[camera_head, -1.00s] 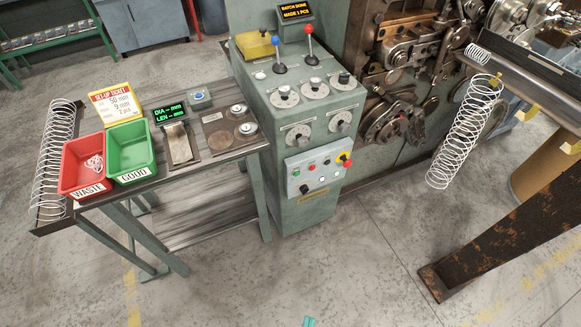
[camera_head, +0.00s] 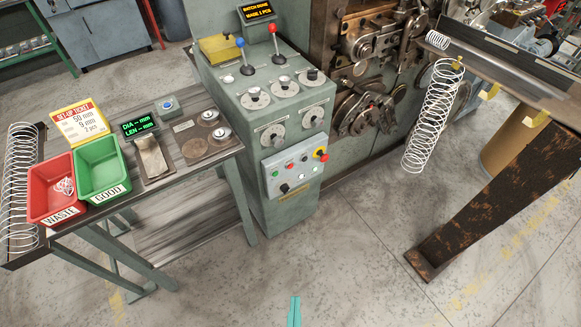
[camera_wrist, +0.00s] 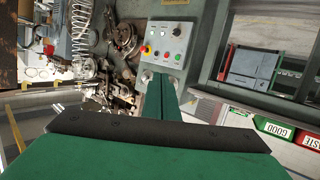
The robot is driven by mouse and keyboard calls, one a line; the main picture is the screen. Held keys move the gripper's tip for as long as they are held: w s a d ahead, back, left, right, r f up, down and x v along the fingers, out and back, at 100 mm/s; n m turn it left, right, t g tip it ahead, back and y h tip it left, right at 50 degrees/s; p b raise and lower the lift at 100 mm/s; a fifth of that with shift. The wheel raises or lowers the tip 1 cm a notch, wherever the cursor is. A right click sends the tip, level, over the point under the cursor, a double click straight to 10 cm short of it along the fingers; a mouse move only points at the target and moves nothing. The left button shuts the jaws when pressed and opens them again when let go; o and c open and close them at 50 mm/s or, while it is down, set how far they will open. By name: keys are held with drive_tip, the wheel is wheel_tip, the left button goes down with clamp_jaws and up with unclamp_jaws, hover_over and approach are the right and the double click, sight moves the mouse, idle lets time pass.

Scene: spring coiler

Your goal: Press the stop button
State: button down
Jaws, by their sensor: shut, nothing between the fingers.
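The control panel (camera_head: 296,171) is a light grey box on the front of the green machine cabinet. A red mushroom button on a yellow base (camera_head: 322,154) sits at its upper right corner; it also shows in the wrist view (camera_wrist: 147,50). A row of small buttons, with red and green ones (camera_head: 297,163), lies left of it, and a black knob (camera_head: 284,188) lies below. Labels are too small to read. My gripper (camera_head: 295,300) is shut and empty, low in the head view and apart from the panel. In the wrist view its green fingers (camera_wrist: 160,82) point toward the panel.
Left of the cabinet is a bench with a red waste bin (camera_head: 52,190), a green good bin (camera_head: 102,168) and a gauge display (camera_head: 140,127). A rusty leg (camera_head: 495,205) and a hanging spring (camera_head: 433,115) stand right. Floor before the panel is clear.

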sight(290, 166)
drive_tip(key=w+f+n, duration=0.1)
drive_tip(key=w+f, duration=0.3)
drive_tip(key=w, duration=0.5)
drive_tip(key=w+f+n, duration=0.1)
drive_tip(key=w+f, duration=0.3)
drive_tip(key=w, duration=0.5)
drive_tip(key=w+d+r+n+h, duration=0.1)
drive_tip(key=w+d, duration=0.1)
drive_tip(key=w, duration=1.8)
drive_tip(key=shift+d+r+g+h, duration=0.15)
drive_tip(key=shift+d+g+h, duration=0.2)
drive_tip(key=shift+g+h, duration=0.05)
drive_tip(key=w+a, duration=0.5)
drive_tip(key=w, duration=0.2)
drive_tip(key=shift+a, duration=0.2)
drive_tip(key=shift+w+a, duration=0.25)
drive_tip(key=shift+w, duration=0.15)
